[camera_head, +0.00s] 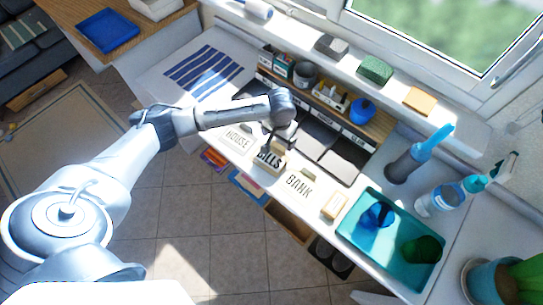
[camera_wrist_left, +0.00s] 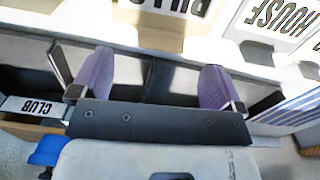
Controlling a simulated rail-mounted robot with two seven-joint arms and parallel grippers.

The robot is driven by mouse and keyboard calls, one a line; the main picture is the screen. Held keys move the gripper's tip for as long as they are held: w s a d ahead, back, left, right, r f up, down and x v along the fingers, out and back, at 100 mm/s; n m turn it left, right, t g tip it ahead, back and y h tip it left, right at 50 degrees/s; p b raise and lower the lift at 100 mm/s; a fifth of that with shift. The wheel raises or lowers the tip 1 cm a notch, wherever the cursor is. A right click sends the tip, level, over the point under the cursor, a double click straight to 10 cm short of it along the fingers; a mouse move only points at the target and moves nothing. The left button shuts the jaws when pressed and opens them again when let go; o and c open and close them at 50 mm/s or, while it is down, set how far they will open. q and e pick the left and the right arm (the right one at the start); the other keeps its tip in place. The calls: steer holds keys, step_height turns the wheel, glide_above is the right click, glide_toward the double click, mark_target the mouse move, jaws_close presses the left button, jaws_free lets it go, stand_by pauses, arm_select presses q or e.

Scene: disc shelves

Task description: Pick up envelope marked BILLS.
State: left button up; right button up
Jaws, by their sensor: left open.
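The BILLS envelope (camera_head: 268,163), pale with black lettering, lies on the white counter between the HOUSE (camera_head: 237,138) and BANK (camera_head: 300,186) envelopes. My left gripper (camera_head: 272,142) is just behind it, partly covering its upper side in the head view. In the left wrist view the BILLS envelope (camera_wrist_left: 180,14) shows upside down at the top edge, mostly cut off, with HOUSE (camera_wrist_left: 278,18) to its right. My left gripper (camera_wrist_left: 156,68) is open there, its purple-grey fingers wide apart with no envelope between them. My right gripper is not in view.
Dark slots and a labelled wooden organizer (camera_head: 345,118) stand behind the envelopes. A teal tray (camera_head: 355,243) with blue and green items, a sponge (camera_head: 334,204) and bottles are to the right. A striped cloth (camera_head: 203,73) lies at left.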

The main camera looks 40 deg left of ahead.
mark_target(278, 145)
arm_select(q)
steer(key=shift+w+a+f+b, duration=0.1)
steer(key=shift+f+b, duration=0.5)
steer(key=shift+f, duration=0.75)
steer(key=shift+a+f+b, duration=0.1)
steer(key=shift+f+b, duration=0.45)
steer(key=shift+f, duration=0.75)
steer(key=c, duration=1)
steer(key=shift+r, duration=0.1)
